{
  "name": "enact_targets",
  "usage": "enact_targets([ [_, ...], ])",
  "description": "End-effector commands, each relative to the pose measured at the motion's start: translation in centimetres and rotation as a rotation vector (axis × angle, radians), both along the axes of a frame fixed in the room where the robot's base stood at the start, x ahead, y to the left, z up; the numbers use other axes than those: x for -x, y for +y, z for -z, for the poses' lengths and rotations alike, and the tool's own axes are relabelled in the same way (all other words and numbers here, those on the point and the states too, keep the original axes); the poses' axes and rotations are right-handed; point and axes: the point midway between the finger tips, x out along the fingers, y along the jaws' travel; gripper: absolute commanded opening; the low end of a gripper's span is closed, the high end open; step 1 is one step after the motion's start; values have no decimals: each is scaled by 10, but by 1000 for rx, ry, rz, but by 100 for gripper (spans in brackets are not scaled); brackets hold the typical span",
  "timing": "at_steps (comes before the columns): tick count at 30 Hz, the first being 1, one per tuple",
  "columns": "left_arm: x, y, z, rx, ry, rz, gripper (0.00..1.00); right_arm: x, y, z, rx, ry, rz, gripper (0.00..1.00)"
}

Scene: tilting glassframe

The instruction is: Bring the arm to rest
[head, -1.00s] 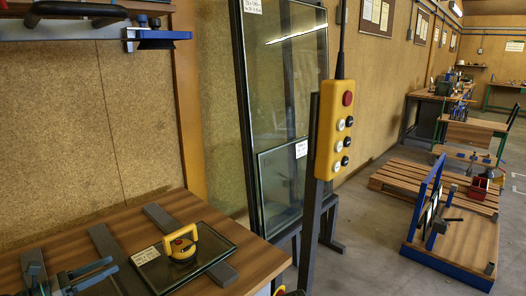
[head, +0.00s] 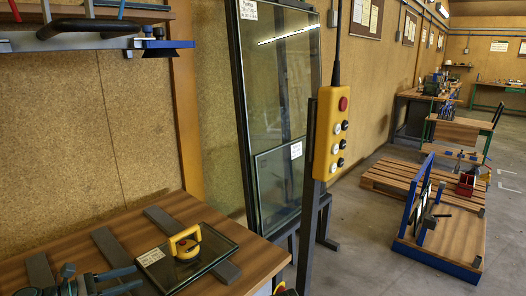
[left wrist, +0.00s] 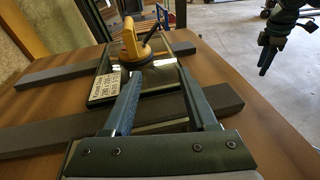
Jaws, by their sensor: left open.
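My left gripper (head: 138,277) is at the lower left of the head view, just above the wooden table. Its two fingers stand apart with nothing between them; they also show in the left wrist view (left wrist: 160,88), pointing toward a small glass pane. The pane (head: 215,243) lies flat on dark bars, with a white label and a yellow-handled suction lifter (head: 185,243) on it. The lifter also shows in the left wrist view (left wrist: 145,42), beyond the fingertips. A dark jointed part at the upper right there seems to be my right arm (left wrist: 278,35); its jaws are unclear.
A yellow button pendant (head: 332,133) on a dark post stands right of the table (head: 262,262). Tall glass panes (head: 285,70) lean in a rack behind. A shelf (head: 85,42) overhangs the upper left. A pallet (head: 385,180) and blue-framed stand (head: 440,245) occupy the right floor.

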Motion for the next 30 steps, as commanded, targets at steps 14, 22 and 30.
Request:
enact_targets([
  [14, 7, -177, 27, -648, -136, 602, 58, 0, 0, -73, 0, 0, 0, 50],
  [22, 48, -255, 34, -1058, -370, 1158, 58, 0, 0, -118, 0, 0, 1, 50],
  [30, 87, -296, 16, -1370, -675, 1769, 58, 0, 0, -162, 0, 0, 1, 50],
])
